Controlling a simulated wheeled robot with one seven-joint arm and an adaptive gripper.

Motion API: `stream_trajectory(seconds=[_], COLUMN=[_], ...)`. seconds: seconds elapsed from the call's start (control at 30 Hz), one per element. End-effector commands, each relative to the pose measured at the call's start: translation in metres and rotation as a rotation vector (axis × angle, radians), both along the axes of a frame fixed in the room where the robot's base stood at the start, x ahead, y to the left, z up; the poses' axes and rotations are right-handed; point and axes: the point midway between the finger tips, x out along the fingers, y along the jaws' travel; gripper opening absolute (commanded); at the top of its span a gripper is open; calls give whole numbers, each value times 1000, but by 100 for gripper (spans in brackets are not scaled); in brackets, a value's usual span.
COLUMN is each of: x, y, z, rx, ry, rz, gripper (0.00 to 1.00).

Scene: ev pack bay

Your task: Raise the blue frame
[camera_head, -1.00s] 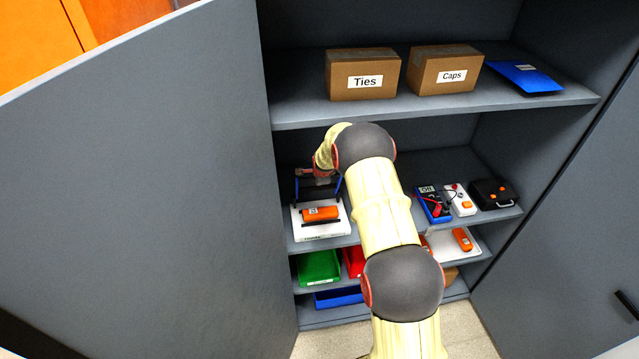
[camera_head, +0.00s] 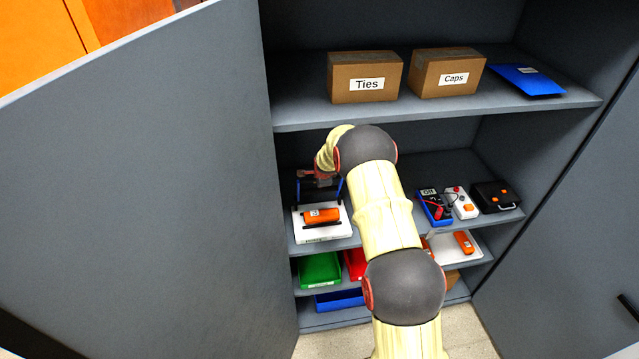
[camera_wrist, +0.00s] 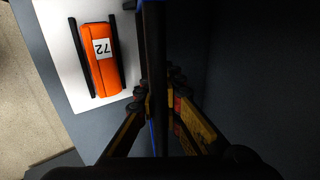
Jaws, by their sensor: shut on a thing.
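The blue frame (camera_head: 340,188) stands above a white plate (camera_head: 337,237) on the middle shelf, at its left end. In the wrist view a dark bar (camera_wrist: 153,50) with blue edges runs between my fingers (camera_wrist: 160,98). The orange block, labelled 72, also shows there (camera_wrist: 102,60), between two black rails and apart from my fingers. My arm hides part of the shelf.
Boxes marked Ties (camera_head: 364,78) and Caps (camera_head: 446,73) stand on the shelf above. A multimeter (camera_head: 435,206), a white device (camera_head: 461,202) and a black case (camera_head: 495,196) lie right of my arm. A green bin (camera_head: 320,270) is below. An open door (camera_head: 140,180) stands at left.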

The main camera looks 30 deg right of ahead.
Motion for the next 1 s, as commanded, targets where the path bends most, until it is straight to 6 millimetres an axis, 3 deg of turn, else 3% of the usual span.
stream_trajectory(seconds=[0.33,0.37,0.63,1.0], x=[2,2,1,0], y=[-1,-1,0,0], z=[3,3,2,5], rx=[-1,-1,-1,-1], ry=[-5,-5,-3,-3], rz=[0,0,0,0], gripper=[0,8,23,23])
